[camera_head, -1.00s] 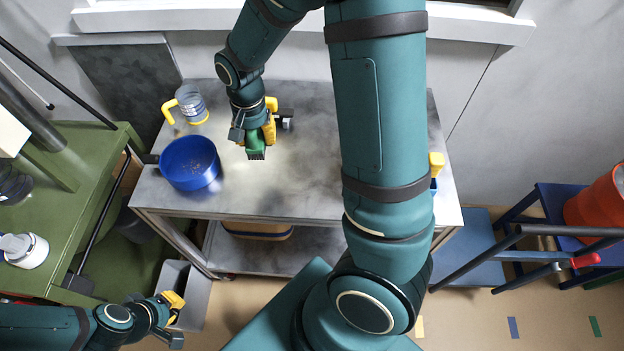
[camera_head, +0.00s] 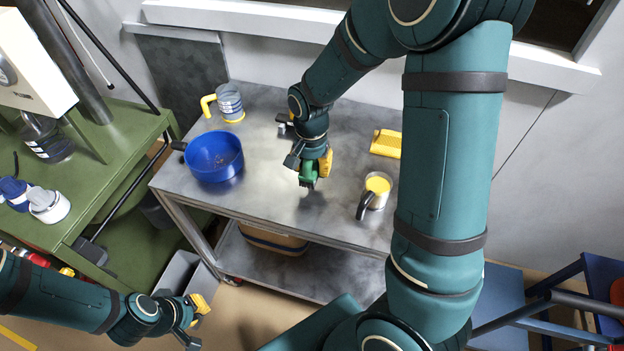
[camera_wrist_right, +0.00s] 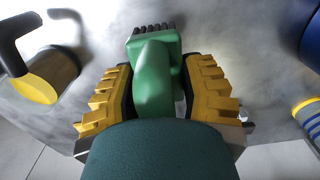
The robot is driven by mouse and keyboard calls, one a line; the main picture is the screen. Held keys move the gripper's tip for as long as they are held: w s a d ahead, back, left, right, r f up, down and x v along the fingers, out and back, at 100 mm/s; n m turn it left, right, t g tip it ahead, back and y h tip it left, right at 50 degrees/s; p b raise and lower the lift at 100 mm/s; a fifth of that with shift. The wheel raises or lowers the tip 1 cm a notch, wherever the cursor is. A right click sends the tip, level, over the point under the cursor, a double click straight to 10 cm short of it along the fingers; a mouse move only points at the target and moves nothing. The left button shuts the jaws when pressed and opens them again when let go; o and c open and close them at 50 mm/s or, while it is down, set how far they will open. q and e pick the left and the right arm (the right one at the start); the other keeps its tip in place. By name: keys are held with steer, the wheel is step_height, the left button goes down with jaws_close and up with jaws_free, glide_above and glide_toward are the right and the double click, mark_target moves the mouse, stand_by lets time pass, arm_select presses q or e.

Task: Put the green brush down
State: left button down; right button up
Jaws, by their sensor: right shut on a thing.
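The green brush (camera_head: 308,173) is in my right gripper (camera_head: 314,168), over the front part of the grey metal table (camera_head: 265,120). In the right wrist view the brush (camera_wrist_right: 155,75) sits between the yellow jaws of my right gripper (camera_wrist_right: 156,95), with its dark bristles at the far end. I cannot tell whether the bristles touch the table. My left gripper (camera_head: 196,318) is low at the bottom left, away from the table; whether its jaws are open is too small to tell.
A blue pan (camera_head: 215,157) and a clear jug with a yellow handle (camera_head: 229,101) stand left of the brush. A yellow-topped cup with a dark handle (camera_head: 377,191) and a yellow block (camera_head: 386,143) are to the right. Bare tabletop lies between pan and brush.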

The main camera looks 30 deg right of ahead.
mark_target(311, 175)
steer(key=shift+f+b, duration=0.4)
steer(key=shift+f, duration=1.7)
steer(key=shift+f, duration=0.15)
steer(key=o, duration=1.2)
steer(key=shift+r, duration=0.5)
step_height(311, 175, up, 11)
steer(key=p, duration=0.2)
steer(key=shift+r+p, duration=0.2)
steer(key=shift+p, duration=0.2)
